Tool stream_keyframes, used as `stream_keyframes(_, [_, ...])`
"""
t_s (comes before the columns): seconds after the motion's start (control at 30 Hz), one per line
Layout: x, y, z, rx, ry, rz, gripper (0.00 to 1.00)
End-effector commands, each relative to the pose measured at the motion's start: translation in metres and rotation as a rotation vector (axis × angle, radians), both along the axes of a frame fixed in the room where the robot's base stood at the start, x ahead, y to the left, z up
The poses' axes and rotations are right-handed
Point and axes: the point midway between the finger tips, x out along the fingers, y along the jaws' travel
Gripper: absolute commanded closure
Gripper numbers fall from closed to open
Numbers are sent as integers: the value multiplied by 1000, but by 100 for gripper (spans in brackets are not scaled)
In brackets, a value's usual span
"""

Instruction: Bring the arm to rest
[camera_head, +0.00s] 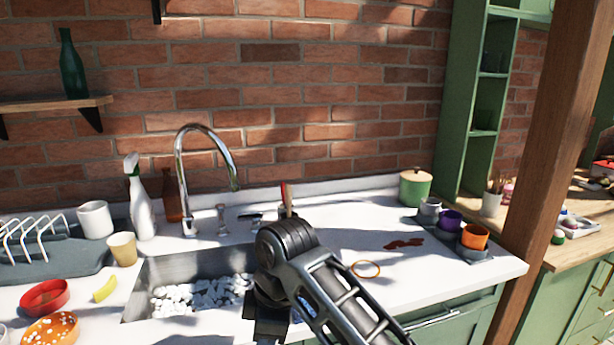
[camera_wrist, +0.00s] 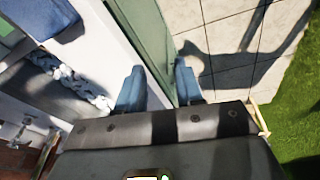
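My arm (camera_head: 330,290) reaches up from the bottom of the head view, in front of the sink and the counter. Its dark joint (camera_head: 287,243) stands before the sink's right end. My gripper (camera_wrist: 160,84) shows in the wrist view with its two blue-grey fingers apart and nothing between them. It hangs over the counter's front edge, with the green cabinet front and paving beyond. In the head view I cannot clearly make out the fingers behind the arm.
The sink (camera_head: 135,300) holds white pebbles. A tall faucet (camera_head: 183,180) and a spray bottle (camera_head: 140,205) stand behind it. Cups in a grey tray (camera_head: 480,255) and a green pot (camera_head: 414,188) stand at right. Paving (camera_wrist: 230,50) is clear.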

Motion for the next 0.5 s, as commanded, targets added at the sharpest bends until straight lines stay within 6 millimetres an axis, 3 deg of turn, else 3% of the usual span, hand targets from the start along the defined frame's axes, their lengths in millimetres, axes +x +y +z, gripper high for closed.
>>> stream_keyframes(0.3, [-56, 20, -74, 276, -26, -240, 64])
stream_keyframes(0.5, [-95, 15, -107, 449, -57, -457, 64])
